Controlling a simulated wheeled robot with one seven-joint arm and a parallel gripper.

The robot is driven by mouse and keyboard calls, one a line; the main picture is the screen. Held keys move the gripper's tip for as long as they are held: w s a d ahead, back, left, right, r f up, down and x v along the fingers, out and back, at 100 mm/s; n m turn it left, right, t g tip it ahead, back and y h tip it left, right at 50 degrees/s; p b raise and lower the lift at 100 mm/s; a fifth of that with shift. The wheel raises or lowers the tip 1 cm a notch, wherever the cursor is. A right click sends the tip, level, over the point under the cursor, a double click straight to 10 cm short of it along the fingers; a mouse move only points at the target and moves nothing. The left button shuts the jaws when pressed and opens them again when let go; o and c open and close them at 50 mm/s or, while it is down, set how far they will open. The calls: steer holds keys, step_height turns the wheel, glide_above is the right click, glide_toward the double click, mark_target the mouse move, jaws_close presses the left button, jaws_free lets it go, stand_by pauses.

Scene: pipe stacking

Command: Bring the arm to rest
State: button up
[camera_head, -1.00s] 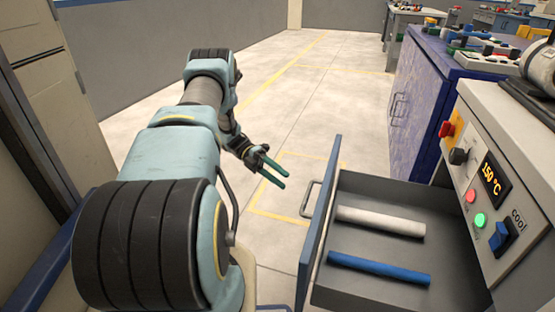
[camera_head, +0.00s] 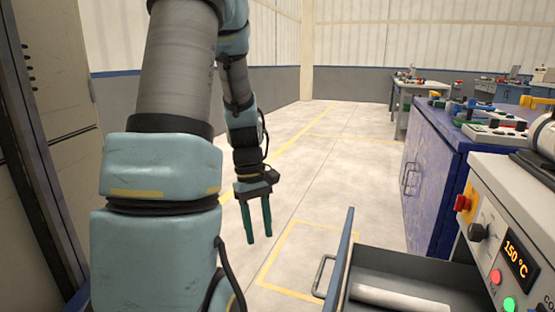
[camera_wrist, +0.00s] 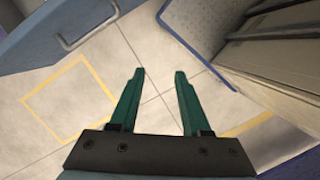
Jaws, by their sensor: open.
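My gripper (camera_head: 258,222) hangs from my raised arm left of the open drawer, its two green fingers pointing down and apart. In the wrist view my gripper (camera_wrist: 160,100) is open with only bare floor between its fingers. Nothing is held.
The open drawer (camera_head: 350,235) juts out at the lower right with a white pipe (camera_head: 400,299) in it. Behind it stand a control panel (camera_head: 510,240) reading 150 °C and a blue cabinet (camera_head: 430,185). A beige cabinet (camera_head: 60,90) stands close at the left. The floor ahead is clear.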

steer(key=s+a+r+m+t+y, duration=0.1)
steer(key=s+a+r+m+t, duration=0.1)
steer(key=s+r+m+t, duration=0.45)
step_height(320, 180, up, 21)
steer(key=w+m+g+p, duration=0.1)
steer(key=g+p, duration=0.1)
steer(key=p, duration=2.2)
steer(key=shift+w+a, duration=0.15)
steer(key=shift+w, duration=0.1)
steer(key=shift+r+m+g, duration=0.1)
steer(key=shift+m+g, duration=0.15)
